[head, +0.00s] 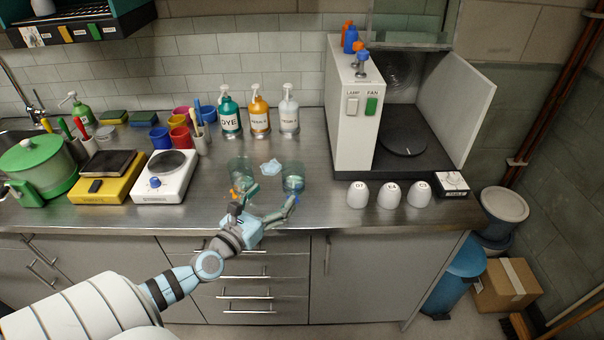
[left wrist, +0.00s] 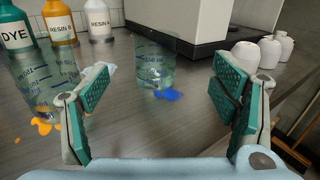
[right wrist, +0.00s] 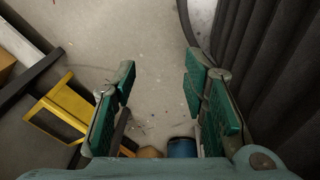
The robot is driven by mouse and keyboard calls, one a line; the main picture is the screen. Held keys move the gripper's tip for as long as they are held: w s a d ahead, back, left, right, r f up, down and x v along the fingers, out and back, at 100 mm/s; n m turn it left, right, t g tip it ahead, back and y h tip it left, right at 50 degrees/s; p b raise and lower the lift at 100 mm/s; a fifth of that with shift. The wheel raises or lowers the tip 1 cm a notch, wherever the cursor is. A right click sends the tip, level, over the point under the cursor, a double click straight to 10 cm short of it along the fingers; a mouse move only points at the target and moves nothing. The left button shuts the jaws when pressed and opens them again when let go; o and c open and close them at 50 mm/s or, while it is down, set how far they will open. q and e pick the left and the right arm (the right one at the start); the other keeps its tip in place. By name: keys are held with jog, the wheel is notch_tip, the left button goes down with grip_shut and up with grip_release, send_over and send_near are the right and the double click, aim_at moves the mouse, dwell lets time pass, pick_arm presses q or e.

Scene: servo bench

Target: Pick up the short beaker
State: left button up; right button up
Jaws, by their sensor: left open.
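Two clear glass beakers stand upright on the steel bench. The right one looks lower and is likely the short beaker (head: 293,181); in the left wrist view (left wrist: 155,65) it stands ahead, between the finger directions, with a blue patch at its base. The taller-looking beaker (head: 240,169) is to its left and also shows in the left wrist view (left wrist: 42,88), partly behind the left finger, near orange patches. My left gripper (head: 266,200) is open and empty, low at the bench front, short of the short beaker. My right gripper (right wrist: 160,75) is open and empty over the floor.
A pale blue crumpled piece (head: 271,167) lies behind and between the beakers. Pump bottles (head: 258,112) stand at the back. White cups (head: 388,194) and a white cabinet (head: 350,120) are on the right; a white hot plate (head: 165,180) is on the left.

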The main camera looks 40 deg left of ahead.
pick_arm(q)
send_near(299, 163)
jog(key=shift+w, duration=0.2)
jog(key=w, duration=0.2)
jog(key=w+b, duration=0.1)
jog(key=w, duration=0.3)
jog(key=shift+w+a+f, duration=0.25)
jog(key=shift+w, duration=0.05)
jog(key=shift+r, duration=0.1)
pick_arm(e)
jog(key=shift+s+d+f, duration=0.15)
jog(key=shift+s+f, duration=0.45)
jog(key=shift+s, duration=0.1)
pick_arm(q)
jog(key=shift+s, duration=0.1)
jog(key=shift+c, duration=1.3)
jog(key=c, duration=1.1)
jog(key=shift+r, duration=0.1)
pick_arm(e)
jog(key=shift+s+r, duration=0.1)
